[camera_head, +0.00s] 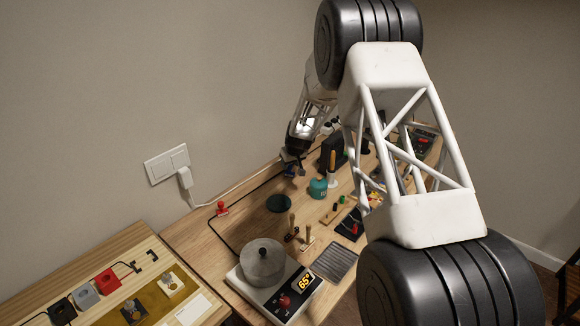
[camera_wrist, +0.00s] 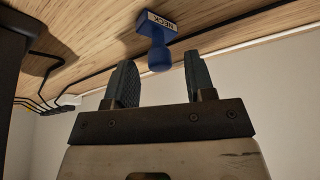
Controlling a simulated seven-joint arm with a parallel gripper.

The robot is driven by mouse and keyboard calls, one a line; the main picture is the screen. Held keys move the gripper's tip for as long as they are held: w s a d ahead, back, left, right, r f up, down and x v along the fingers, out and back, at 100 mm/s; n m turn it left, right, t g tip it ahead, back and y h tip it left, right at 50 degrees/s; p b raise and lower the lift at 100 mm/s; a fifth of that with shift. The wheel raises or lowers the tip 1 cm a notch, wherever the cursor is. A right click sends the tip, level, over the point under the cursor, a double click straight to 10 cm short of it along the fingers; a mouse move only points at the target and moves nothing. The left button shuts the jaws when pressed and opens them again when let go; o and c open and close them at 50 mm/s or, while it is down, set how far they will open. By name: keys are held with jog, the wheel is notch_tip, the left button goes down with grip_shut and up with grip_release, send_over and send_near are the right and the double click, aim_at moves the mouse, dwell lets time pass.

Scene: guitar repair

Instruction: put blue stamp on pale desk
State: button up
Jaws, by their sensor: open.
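The blue stamp (camera_wrist: 157,40) has a blue handle and a white label reading NECK. In the wrist view it stands on the wooden desktop (camera_wrist: 85,50), which appears at the top of the picture. My gripper (camera_wrist: 160,75) is open, and the stamp's handle end shows between and just past its two fingers, with gaps on both sides. In the head view my gripper (camera_head: 294,155) is low at the back of the light wooden desk (camera_head: 196,237), with the stamp (camera_head: 289,171) small and partly hidden below it. A second light wooden desk (camera_head: 122,242) stands at lower left.
A red stamp (camera_head: 222,209), a dark green disc (camera_head: 279,203), a teal bottle (camera_head: 317,188) and a metal pot (camera_head: 262,262) on a hot plate (camera_head: 285,307) stand near. The left desk carries a yellowish mat (camera_head: 155,299) and colored blocks. A wall lies close behind.

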jog(key=v, duration=1)
jog(key=shift+r, duration=0.1)
dwell(0.5)
jog(key=s+d+r+m, duration=0.1)
jog(key=s+r, duration=0.6)
jog(key=s, duration=0.3)
jog(key=s+d+r, duration=0.2)
jog(key=s+r, duration=0.5)
jog(key=s, duration=0.3)
jog(key=s+d+r+m, duration=0.1)
jog(key=s+r, duration=0.6)
jog(key=s, duration=0.3)
jog(key=s+d+m+h, duration=0.1)
jog(key=s, duration=1.5)
jog(key=s+d+m+g+h, duration=0.1)
jog(key=s+d, duration=0.1)
jog(key=s, duration=1.4)
jog(key=shift+s+d+m+g, duration=0.25)
jog(key=shift+d+m+g, duration=0.05)
jog(key=shift+d, duration=0.05)
